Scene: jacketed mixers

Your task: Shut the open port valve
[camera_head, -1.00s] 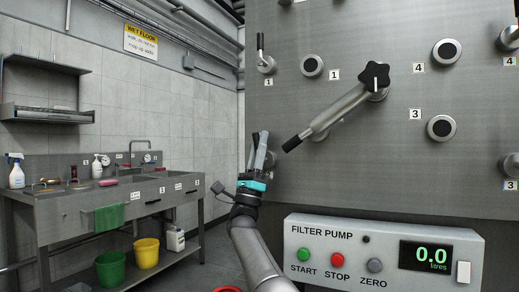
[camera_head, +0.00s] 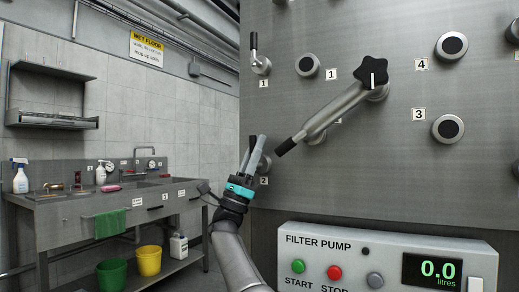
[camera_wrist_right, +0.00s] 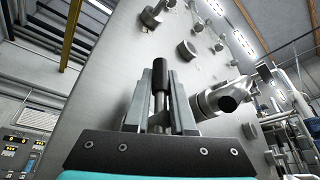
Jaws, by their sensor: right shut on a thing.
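My right gripper (camera_head: 256,150) is at the lower left of the steel panel, fingers pointing up and leaning right. In the right wrist view its fingers (camera_wrist_right: 160,100) are shut around an upright lever with a black grip (camera_wrist_right: 160,76). The lever belongs to the valve (camera_head: 264,165) above label 2, whose body is mostly hidden behind the gripper in the head view. A similar valve above label 1 (camera_head: 260,64) has its lever pointing up. My left gripper is not in view.
A thick metal arm (camera_head: 335,110) with a black star knob (camera_head: 372,73) slants down close to the right of my gripper. Round capped ports (camera_head: 447,128) stud the panel. The filter pump box (camera_head: 385,262) stands below, reading 0.0. A sink bench (camera_head: 110,200) is at left.

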